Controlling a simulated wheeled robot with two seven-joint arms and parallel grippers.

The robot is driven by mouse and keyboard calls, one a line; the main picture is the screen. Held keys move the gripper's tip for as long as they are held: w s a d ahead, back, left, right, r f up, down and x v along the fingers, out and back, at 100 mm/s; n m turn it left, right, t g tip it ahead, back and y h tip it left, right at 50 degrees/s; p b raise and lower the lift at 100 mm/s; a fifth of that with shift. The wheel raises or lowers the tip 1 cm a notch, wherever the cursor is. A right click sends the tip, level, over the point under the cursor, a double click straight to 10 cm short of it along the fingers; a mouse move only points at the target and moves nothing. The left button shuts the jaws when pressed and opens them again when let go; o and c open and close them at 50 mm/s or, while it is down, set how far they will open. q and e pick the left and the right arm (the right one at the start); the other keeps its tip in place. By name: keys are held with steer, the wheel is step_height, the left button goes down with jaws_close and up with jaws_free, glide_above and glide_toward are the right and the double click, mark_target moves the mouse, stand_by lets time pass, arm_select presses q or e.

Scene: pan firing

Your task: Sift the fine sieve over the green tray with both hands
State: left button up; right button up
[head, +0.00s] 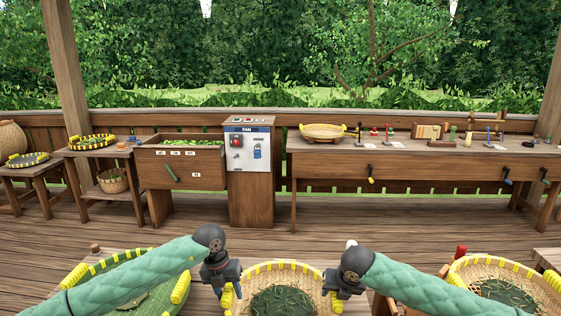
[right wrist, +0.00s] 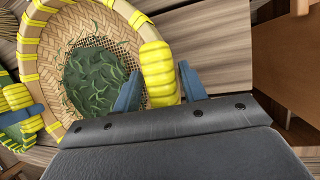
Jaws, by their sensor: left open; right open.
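A round woven sieve (head: 262,272) with yellow bindings, a mesh bottom and green leaves stands at the front middle between my grippers. It also shows in the right wrist view (right wrist: 32,45). My right gripper (head: 336,292) is open at the sieve's right yellow handle (right wrist: 158,75); its blue fingers stand on either side of that handle. My left gripper (head: 226,292) is open at the left yellow handle, partly hidden by the wrist. A green tray (head: 75,275) with yellow grips lies at the front left, partly covered by my left arm.
Another woven basket (head: 545,288) with leaves stands at the front right. Beyond the open floor are a fan box (head: 250,165), a leaf-filled wooden bin (head: 180,170) and a long table (head: 430,165) with a basket and small tools.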

arm_select(q)
steer(key=o, duration=0.6)
arm_select(e)
steer(key=o, duration=0.6)
arm_select(q)
steer(key=o, duration=0.6)
arm_select(e)
steer(key=o, duration=0.6)
steer(key=shift+r, duration=0.1)
arm_select(q)
steer(key=shift+a+r, duration=0.35)
steer(key=shift+r, duration=1.45)
steer(key=shift+a+r, duration=0.4)
steer(key=shift+r, duration=1.4)
steer(key=shift+a+r, duration=0.35)
steer(key=shift+r, duration=1.45)
arm_select(e)
steer(key=shift+v, duration=5.4)
steer(key=shift+d, duration=0.1)
